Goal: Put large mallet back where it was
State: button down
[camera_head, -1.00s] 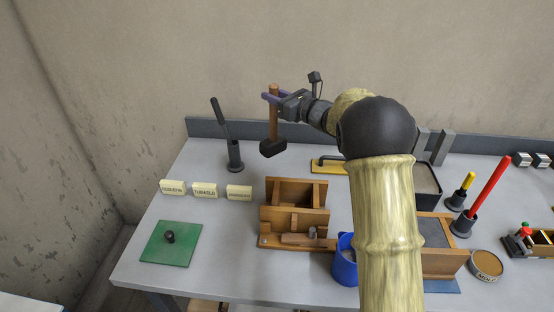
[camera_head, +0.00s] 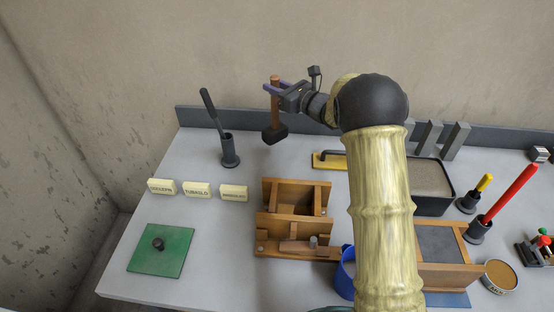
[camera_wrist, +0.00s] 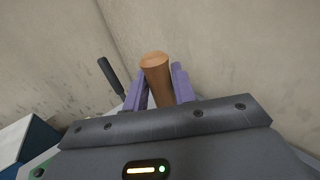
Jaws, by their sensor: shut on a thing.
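The large mallet (camera_head: 274,118) has a brown wooden handle and a dark block head, which hangs at the bottom. My gripper (camera_head: 272,86), with purple fingers, is shut on the upper part of the handle. The mallet is nearly upright over the back of the table. The head shows no clear contact with the tabletop; I cannot tell its exact height. In the wrist view the handle's end (camera_wrist: 157,75) stands up between the two purple fingers, and the head is hidden.
A dark holder (camera_head: 230,152) with a black-handled tool stands left of the mallet. Label blocks (camera_head: 197,190), a green plate (camera_head: 160,250), a wooden mould (camera_head: 293,245) and a yellow float (camera_head: 325,162) lie around. Red (camera_head: 512,192) and yellow (camera_head: 484,184) handles stand right. Bare tabletop surrounds the holder.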

aim_at(277, 116)
jog(key=f, duration=0.3)
jog(key=f+p, duration=0.1)
jog(key=f, duration=0.1)
jog(key=shift+s+a+f, duration=0.1)
jog(key=shift+s+f, duration=0.1)
jog(key=shift+f, duration=0.2)
jog(key=shift+p, duration=0.3)
jog(key=shift+f+p, duration=0.5)
jog(key=shift+f, duration=1.45)
jog(key=c, duration=1.1)
grip_release()
jog(key=shift+c, duration=0.2)
